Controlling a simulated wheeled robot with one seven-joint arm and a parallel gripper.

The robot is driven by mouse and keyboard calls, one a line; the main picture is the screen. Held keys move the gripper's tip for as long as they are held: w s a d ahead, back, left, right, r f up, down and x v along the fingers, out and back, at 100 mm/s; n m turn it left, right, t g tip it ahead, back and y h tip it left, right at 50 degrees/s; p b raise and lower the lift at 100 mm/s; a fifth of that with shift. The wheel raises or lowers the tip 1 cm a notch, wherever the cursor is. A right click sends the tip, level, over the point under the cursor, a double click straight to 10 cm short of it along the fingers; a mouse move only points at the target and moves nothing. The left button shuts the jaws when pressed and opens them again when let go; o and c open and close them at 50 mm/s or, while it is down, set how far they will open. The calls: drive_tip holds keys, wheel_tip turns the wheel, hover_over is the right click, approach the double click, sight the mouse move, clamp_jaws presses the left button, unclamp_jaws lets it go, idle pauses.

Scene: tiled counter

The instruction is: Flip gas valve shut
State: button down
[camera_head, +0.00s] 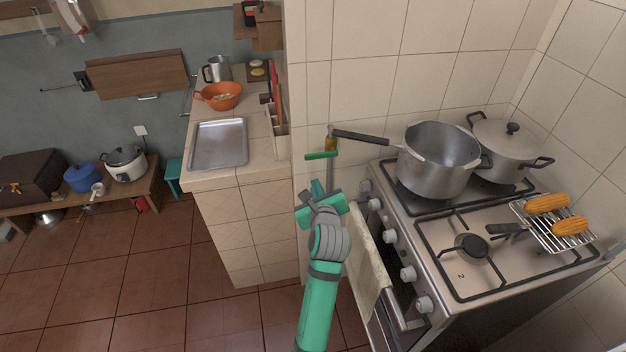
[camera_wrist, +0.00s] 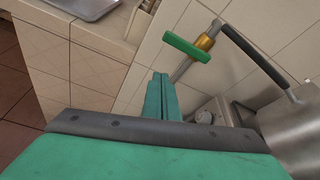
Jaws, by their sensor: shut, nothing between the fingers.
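The gas valve has a green lever handle (camera_head: 321,155) and a brass body (camera_head: 331,143) on a grey pipe at the tiled wall, left of the stove. In the wrist view the green handle (camera_wrist: 187,48) lies crosswise to the pipe, beside the brass body (camera_wrist: 206,42). My gripper (camera_head: 318,207) is just below the handle in the head view, in front of the pipe's lower part. In the wrist view its green fingers (camera_wrist: 160,76) are pressed together and empty, below and left of the handle, with a visible gap between.
The stove (camera_head: 470,245) with knobs stands right of my gripper. A pot (camera_head: 437,165) on it has a long dark handle (camera_head: 360,137) reaching close to the valve. A towel (camera_head: 367,262) hangs on the stove front. The tiled counter (camera_head: 240,180) is at left.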

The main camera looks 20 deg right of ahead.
drive_tip(key=shift+v, duration=1.45)
drive_tip(key=shift+d, duration=0.2)
drive_tip(key=s+a+f+n, duration=0.5)
drive_tip(key=s+f+n, duration=0.2)
drive_tip(key=s+n, duration=0.3)
drive_tip(key=s+a+f+n, duration=0.5)
drive_tip(key=s+f+n, duration=0.2)
drive_tip(key=s+n, duration=0.25)
drive_tip(key=s+a+r+n+y, duration=0.1)
drive_tip(key=s+a+n, duration=0.4)
drive_tip(key=s, duration=0.3)
drive_tip(key=s+a+r+n+t+y, duration=0.1)
drive_tip(key=s+a+n, duration=0.4)
drive_tip(key=s, duration=0.3)
drive_tip(key=s+a+r+n+y, duration=0.1)
drive_tip(key=s+a+n+y, duration=0.1)
drive_tip(key=s+a+n, duration=0.3)
drive_tip(key=s, duration=0.3)
drive_tip(key=shift+s+t, duration=0.3)
drive_tip(key=shift+s, duration=0.1)
